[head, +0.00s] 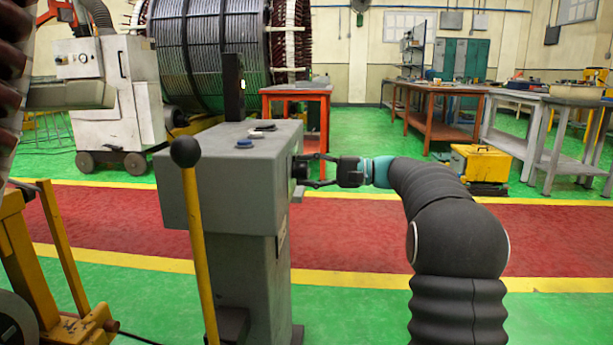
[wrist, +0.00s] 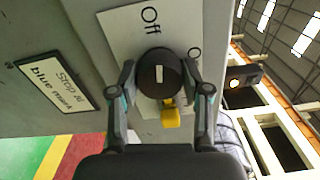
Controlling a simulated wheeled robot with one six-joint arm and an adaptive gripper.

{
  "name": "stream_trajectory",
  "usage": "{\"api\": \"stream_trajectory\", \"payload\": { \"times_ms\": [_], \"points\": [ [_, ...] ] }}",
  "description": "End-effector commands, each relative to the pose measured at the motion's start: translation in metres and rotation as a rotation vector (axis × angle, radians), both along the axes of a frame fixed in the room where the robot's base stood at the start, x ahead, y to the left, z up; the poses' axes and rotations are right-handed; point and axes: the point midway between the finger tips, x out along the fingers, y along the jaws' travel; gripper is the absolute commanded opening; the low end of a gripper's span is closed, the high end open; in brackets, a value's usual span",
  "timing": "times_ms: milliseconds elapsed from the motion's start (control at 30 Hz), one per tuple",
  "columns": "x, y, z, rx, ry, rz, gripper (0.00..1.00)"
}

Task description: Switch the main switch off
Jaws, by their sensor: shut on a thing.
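The main switch is a round black knob (wrist: 158,70) on the side of the grey control pedestal (head: 235,185). In the wrist view it sits on a white plate (wrist: 122,32) marked "Off" above it, with partly hidden lettering to its right. The white line on the knob runs roughly upright in the picture, towards "Off". A yellow piece (wrist: 171,116) shows just below the knob. My gripper (head: 301,171) reaches the pedestal's right side. In the wrist view its two fingers (wrist: 159,88) are closed on the knob, one on each side.
A lever with a black ball (head: 186,152) stands before the pedestal. Blue and dark buttons (head: 244,143) are on its top. An orange table (head: 296,91) is behind; red floor lies open to the right.

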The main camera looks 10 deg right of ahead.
Motion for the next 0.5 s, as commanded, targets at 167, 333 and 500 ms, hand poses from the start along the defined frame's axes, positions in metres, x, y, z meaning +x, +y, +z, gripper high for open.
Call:
{"api": "stream_trajectory", "payload": {
  "times_ms": [167, 333, 500],
  "points": [
    [0.0007, -0.0002, -0.0002, -0.027, -0.086, -0.003, 0.13],
    [0.0008, -0.0003, 0.0001, -0.043, -0.134, -0.003, 0.13],
    [0.0008, -0.0003, 0.0003, -0.049, -0.154, -0.003, 0.13]
  ]
}}
